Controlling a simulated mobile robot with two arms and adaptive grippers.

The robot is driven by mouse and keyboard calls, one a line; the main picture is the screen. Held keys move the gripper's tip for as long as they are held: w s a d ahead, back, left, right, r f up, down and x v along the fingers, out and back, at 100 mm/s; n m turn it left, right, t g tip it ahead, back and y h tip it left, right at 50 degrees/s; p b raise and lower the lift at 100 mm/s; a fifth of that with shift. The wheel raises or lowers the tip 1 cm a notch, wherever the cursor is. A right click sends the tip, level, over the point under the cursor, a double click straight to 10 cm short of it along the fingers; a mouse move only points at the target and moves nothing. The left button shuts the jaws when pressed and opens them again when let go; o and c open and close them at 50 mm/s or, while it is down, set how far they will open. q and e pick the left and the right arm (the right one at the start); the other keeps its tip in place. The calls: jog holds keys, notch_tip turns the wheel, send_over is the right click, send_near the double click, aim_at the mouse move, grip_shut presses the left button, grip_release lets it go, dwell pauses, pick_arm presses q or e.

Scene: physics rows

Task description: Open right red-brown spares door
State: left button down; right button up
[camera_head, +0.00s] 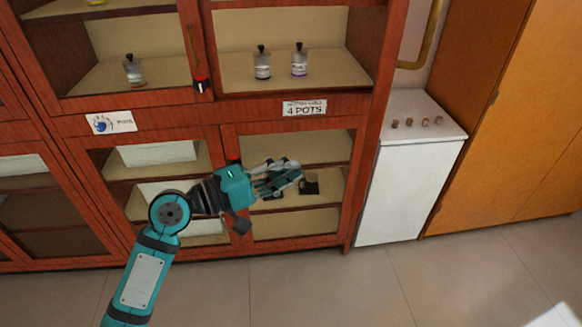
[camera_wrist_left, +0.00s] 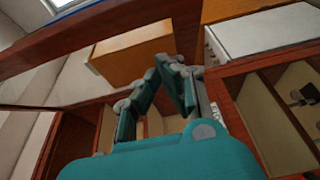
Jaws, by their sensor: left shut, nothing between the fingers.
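A red-brown cabinet (camera_head: 178,118) with framed compartments fills the left and middle of the head view. Its lower right compartment (camera_head: 315,148) shows pale shelves with small dark items (camera_head: 310,184) on the middle one. I cannot tell whether its door is open or shut, and I read no "spares" label. My left gripper (camera_head: 297,171) is in front of this compartment, fingers together and empty, pointing right. In the left wrist view its fingers (camera_wrist_left: 170,65) meet near a red-brown frame, with shelves (camera_wrist_left: 275,115) at right; contact is unclear. My right gripper is not in view.
Bottles (camera_head: 262,65) stand on the upper right shelf, above a "4 POTS" label (camera_head: 304,108). A white cabinet (camera_head: 412,185) with small knobs stands to the right, beside a tall orange-brown cupboard (camera_head: 510,110). The tiled floor (camera_head: 330,285) in front is clear.

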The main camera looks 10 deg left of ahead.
pick_arm(q)
jog(key=w+d+p, duration=0.3)
jog(key=w+d, duration=0.1)
jog(key=d, duration=0.5)
jog(key=shift+d, duration=0.3)
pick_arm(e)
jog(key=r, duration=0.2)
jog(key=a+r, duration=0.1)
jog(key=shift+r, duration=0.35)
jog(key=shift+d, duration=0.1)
